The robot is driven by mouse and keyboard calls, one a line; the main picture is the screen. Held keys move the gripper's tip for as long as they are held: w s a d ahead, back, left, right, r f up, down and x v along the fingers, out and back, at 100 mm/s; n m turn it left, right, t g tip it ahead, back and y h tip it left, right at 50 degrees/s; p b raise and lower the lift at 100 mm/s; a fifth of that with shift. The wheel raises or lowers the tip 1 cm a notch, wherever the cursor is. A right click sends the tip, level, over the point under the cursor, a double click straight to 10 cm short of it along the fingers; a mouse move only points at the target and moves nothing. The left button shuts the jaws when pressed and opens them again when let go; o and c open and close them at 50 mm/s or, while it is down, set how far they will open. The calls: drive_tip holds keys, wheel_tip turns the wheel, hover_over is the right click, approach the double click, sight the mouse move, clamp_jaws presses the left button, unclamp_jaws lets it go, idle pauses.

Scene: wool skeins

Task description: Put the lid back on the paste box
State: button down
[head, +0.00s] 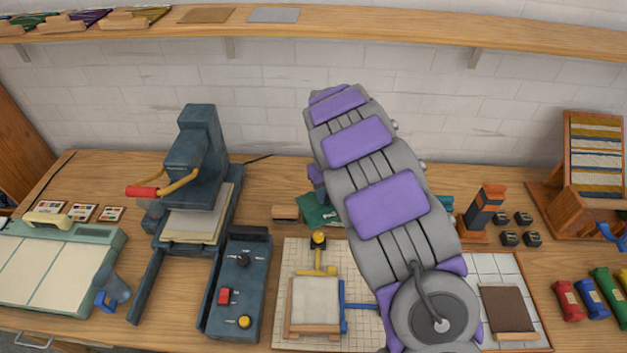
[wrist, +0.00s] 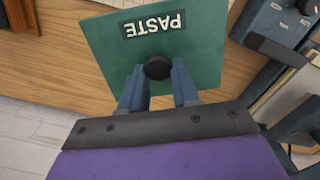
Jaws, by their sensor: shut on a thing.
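The lid (wrist: 112,58) is a flat green square with a dark label reading PASTE and a round black knob (wrist: 157,67). My gripper (wrist: 158,76) is shut on the knob, with one blue-grey finger on each side of it. In the head view my arm hides my gripper. A dark green piece (head: 318,212) shows at the arm's left edge, and a teal piece (head: 446,202) shows at its right. I cannot tell which of these, if either, is the lid or the paste box. The open box is not clearly seen in either view.
A dark blue press (head: 195,150) and its control box (head: 238,285) stand to the left. A tiled board (head: 358,255) lies in front, partly under my arm. An orange and dark block (head: 485,207), small black blocks (head: 510,238) and coloured skeins (head: 592,298) are at the right.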

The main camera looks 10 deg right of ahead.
drive_tip(key=w+f+n, duration=0.2)
drive_tip(key=w+f, duration=0.1)
drive_tip(key=w+d+f+n, duration=0.1)
drive_tip(key=w+f, duration=0.2)
drive_tip(key=w+d+f+n, duration=0.1)
drive_tip(key=w+f+n, duration=0.1)
drive_tip(key=w+f, duration=0.1)
drive_tip(key=shift+w+n, duration=0.3)
drive_tip(key=shift+w, duration=0.15)
drive_tip(key=shift+a+f+b, duration=0.25)
drive_tip(key=shift+f, duration=0.4)
drive_tip(key=shift+a+f+b, duration=0.2)
drive_tip(key=shift+a+f, duration=0.05)
drive_tip(key=shift+f, duration=0.4)
drive_tip(key=shift+d+f, duration=0.1)
drive_tip(key=shift+f, duration=0.2)
drive_tip(key=shift+d+f, duration=0.25)
drive_tip(key=shift+d, duration=0.05)
drive_tip(key=shift+a, duration=0.25)
drive_tip(key=shift+d+r+p, duration=0.1)
drive_tip(key=shift+d+p, duration=0.1)
drive_tip(key=shift+p, duration=0.35)
drive_tip(key=shift+s+f+p, duration=0.25)
drive_tip(key=shift+f+p, duration=0.1)
drive_tip(key=shift+f, duration=0.05)
idle(1.1)
